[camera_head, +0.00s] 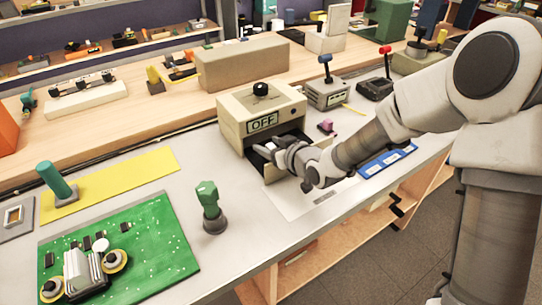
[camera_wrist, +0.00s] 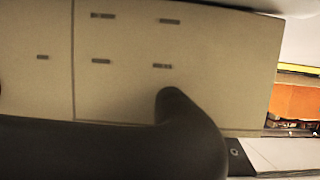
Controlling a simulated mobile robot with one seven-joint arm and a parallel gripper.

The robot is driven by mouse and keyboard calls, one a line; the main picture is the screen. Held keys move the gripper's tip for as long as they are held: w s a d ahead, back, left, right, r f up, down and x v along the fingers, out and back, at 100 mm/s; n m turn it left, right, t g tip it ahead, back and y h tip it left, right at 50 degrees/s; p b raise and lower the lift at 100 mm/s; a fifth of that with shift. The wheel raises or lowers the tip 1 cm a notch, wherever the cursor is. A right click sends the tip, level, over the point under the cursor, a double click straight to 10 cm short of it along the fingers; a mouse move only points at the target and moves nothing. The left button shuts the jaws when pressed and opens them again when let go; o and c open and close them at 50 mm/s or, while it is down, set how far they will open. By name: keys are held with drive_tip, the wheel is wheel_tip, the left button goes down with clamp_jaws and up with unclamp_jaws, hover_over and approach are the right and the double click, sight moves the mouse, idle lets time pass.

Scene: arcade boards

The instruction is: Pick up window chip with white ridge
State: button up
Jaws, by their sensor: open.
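My gripper (camera_head: 285,156) is at the open drawer (camera_head: 258,154) of a beige box (camera_head: 253,103) marked OFF, with its fingers over the drawer. A small white patch (camera_head: 269,146) shows beside the fingers; I cannot tell whether it is the window chip's white ridge. The fingers and wrist hide much of the drawer's inside. In the wrist view, a dark finger (camera_wrist: 178,110) crosses in front of a beige slotted panel (camera_wrist: 215,50). No chip can be made out there. My gripper is open.
A blue tray (camera_head: 387,160) lies near the table edge. A green-handled tool (camera_head: 209,208) stands in front of the box. A green circuit board (camera_head: 150,240) lies at left. Grey table is clear between them.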

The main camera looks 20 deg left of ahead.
clamp_jaws()
idle(0.3)
drive_tip(key=shift+r, duration=0.15)
